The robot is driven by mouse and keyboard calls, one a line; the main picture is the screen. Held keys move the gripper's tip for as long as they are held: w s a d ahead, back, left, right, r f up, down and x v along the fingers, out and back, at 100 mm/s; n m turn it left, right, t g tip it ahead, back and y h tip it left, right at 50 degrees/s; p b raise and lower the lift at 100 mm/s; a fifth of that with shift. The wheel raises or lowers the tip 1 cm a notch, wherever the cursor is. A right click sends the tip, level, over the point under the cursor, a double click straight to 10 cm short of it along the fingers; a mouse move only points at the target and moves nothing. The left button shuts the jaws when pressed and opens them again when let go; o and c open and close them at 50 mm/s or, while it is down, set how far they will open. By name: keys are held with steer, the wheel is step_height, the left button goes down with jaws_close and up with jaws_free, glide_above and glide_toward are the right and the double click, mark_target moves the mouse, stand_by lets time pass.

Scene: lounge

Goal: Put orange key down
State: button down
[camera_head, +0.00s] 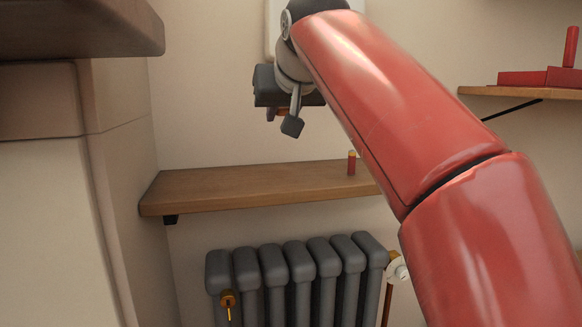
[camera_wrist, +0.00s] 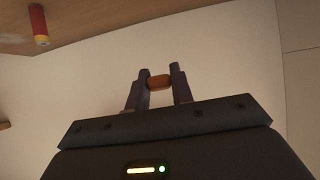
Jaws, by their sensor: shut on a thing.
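My gripper (camera_wrist: 160,82) is shut on the orange key (camera_wrist: 159,82), which shows as a small orange-brown piece between the two dark fingers in the wrist view. The rest of the key is hidden or too small to make out. In the head view my gripper (camera_head: 283,116) is in the air above the wooden shelf (camera_head: 230,186), near the wall. The key is barely visible there behind the dark fingers.
A small red and yellow cylinder (camera_head: 351,163) stands on the shelf toward its right; it also shows in the wrist view (camera_wrist: 39,25). A grey radiator (camera_head: 297,270) is below. A second shelf (camera_head: 530,93) with red objects is at upper right. The shelf's left part is clear.

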mark_target(283, 181)
step_height(283, 181, down, 9)
steer(key=b, duration=0.4)
steer(key=shift+s, duration=0.15)
steer(key=shift+f+b, duration=0.6)
steer(key=shift+f, duration=0.1)
steer(key=c, duration=1.2)
jaws_free()
steer(key=shift+r, duration=0.25)
steer(key=p+v, duration=0.2)
steer(key=v, duration=1)
steer(key=shift+r, duration=0.4)
